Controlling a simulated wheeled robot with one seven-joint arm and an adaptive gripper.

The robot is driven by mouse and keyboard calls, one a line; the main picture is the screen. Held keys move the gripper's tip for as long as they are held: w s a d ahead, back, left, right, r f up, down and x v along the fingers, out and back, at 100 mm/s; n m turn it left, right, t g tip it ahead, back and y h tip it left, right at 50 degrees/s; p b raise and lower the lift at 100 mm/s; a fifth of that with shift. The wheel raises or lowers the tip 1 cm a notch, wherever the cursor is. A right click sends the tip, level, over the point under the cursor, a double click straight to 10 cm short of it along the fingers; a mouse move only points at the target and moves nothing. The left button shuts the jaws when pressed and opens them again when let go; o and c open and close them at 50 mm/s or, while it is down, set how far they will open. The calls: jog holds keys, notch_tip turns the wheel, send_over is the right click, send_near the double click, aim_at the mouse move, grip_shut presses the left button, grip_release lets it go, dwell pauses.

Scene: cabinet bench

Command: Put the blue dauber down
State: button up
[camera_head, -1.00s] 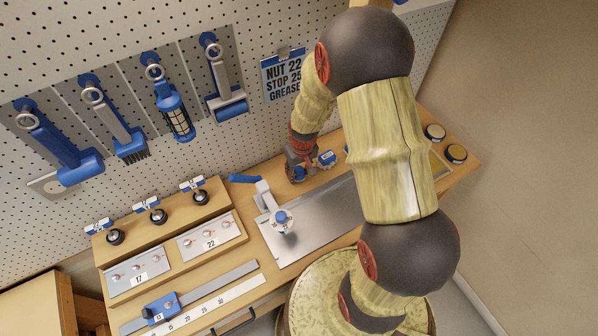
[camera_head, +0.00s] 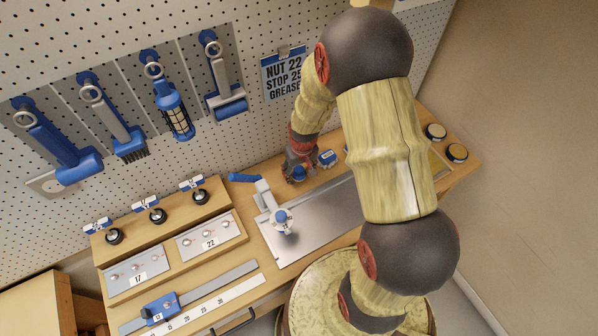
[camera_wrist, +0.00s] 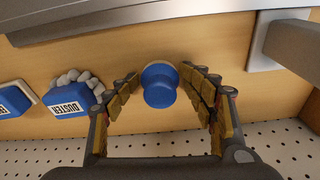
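The blue dauber (camera_wrist: 158,88) has a round blue top and a pale rim beneath. In the wrist view it is between the fingers of my gripper (camera_wrist: 160,80), with a narrow gap on each side. The fingers look open around it. In the head view the blue dauber (camera_head: 299,173) shows small at the end of my gripper (camera_head: 298,178), low over the wooden bench near the pegboard. Whether its underside rests on the bench is hidden.
A blue block marked DUSTER (camera_wrist: 70,100) with a grey fluffy edge is beside my gripper. A metal plate (camera_head: 325,218) with a blue-handled clamp (camera_head: 264,195) lies in front. The pegboard (camera_head: 140,25) with hanging tools rises behind. My arm hides part of the bench.

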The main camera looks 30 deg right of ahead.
notch_tip(320, 180, up, 13)
jog(key=s+p, duration=0.1)
jog(key=p, duration=0.1)
notch_tip(320, 180, up, 16)
jog(key=t, duration=0.2)
send_over(301, 173)
jog(key=s+a, duration=0.5)
jog(key=s+a+r+n+t, duration=0.1)
jog(key=s+a+r, duration=0.3)
jog(key=s+r, duration=0.5)
jog(key=s+t, duration=0.1)
jog(key=s, duration=0.2)
jog(key=shift+a+r, duration=0.35)
